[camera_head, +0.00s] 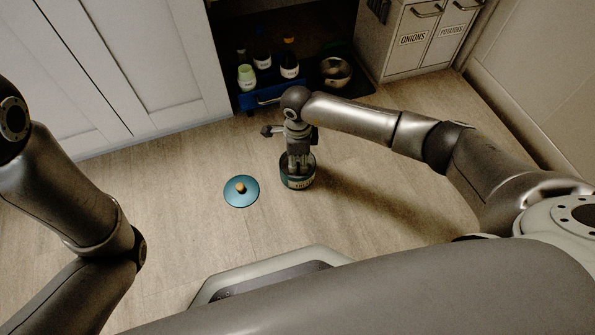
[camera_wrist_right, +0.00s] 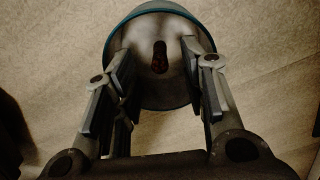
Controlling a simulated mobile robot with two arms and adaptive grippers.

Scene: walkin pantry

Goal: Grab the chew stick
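A round teal canister (camera_head: 299,182) with a dark label stands open on the floor. In the right wrist view I look into the canister (camera_wrist_right: 149,9), and a small brown chew stick (camera_wrist_right: 160,58) lies inside on the pale bottom. My right gripper (camera_head: 298,165) points down at the canister's mouth. Its two fingers are apart, one on each side of the chew stick, with nothing between them that I see held. In the head view the chew stick is hidden by the gripper and canister wall. My left arm shows at the left, but its gripper is out of view.
A teal lid (camera_head: 235,198) with a wooden knob lies on the floor left of the canister. Behind, a low shelf holds a blue crate (camera_head: 247,101) with bottles and a metal bowl (camera_head: 335,72). White cabinets (camera_head: 140,60) flank it.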

